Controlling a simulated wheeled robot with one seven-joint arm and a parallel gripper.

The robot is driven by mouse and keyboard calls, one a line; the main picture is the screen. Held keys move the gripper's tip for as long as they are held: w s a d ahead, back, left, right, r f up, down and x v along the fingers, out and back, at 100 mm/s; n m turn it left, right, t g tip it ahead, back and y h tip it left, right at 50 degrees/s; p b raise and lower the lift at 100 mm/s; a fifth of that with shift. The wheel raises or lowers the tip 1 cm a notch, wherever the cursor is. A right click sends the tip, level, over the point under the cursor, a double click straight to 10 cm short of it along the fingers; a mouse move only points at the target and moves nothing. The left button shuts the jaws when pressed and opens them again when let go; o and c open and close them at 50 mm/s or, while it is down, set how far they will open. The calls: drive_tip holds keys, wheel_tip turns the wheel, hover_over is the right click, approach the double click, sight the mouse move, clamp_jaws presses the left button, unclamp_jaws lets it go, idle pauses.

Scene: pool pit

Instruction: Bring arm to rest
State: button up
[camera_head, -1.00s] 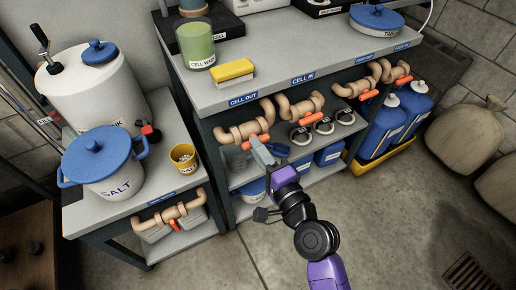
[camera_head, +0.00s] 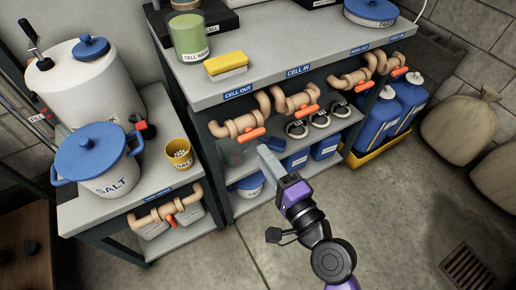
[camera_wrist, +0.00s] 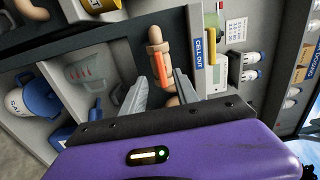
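My gripper (camera_head: 264,152) is in front of the cell out valve, below and right of its orange handle (camera_head: 250,135) in the head view. In the wrist view the two grey fingers of my gripper (camera_wrist: 160,82) stand apart with nothing held between them. The orange handle (camera_wrist: 160,70) and the tan pipe show beyond the gap. The handle looks clear of the fingers. My arm reaches up from the bottom of the head view.
The grey bench (camera_head: 200,92) carries a green cell wash cup (camera_head: 188,38) and a yellow sponge (camera_head: 226,65). More pipe valves line its front. A blue salt pot (camera_head: 97,160) stands on the left bench. Blue jugs (camera_head: 380,125) stand at right. The floor (camera_head: 370,215) in front is clear.

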drive_tip(key=shift+v, duration=0.95)
drive_tip(key=shift+w, duration=0.1)
drive_tip(key=s+d+n+t+h, duration=0.3)
drive_tip(key=s+d+n+h, duration=0.35)
drive_tip(key=d, duration=0.65)
drive_tip(key=s+d+n+g+h, duration=0.2)
drive_tip(key=s+d, duration=0.2)
drive_tip(key=s, duration=0.9)
drive_tip(key=s+d+n+g+h, duration=0.1)
drive_tip(key=s+d+n+h, duration=0.15)
drive_tip(key=s, duration=0.95)
wheel_tip(320, 180, up, 13)
drive_tip(key=y+p, duration=0.1)
drive_tip(key=p, duration=1.2)
drive_tip(key=shift+d, duration=0.25)
drive_tip(key=shift+w, duration=0.15)
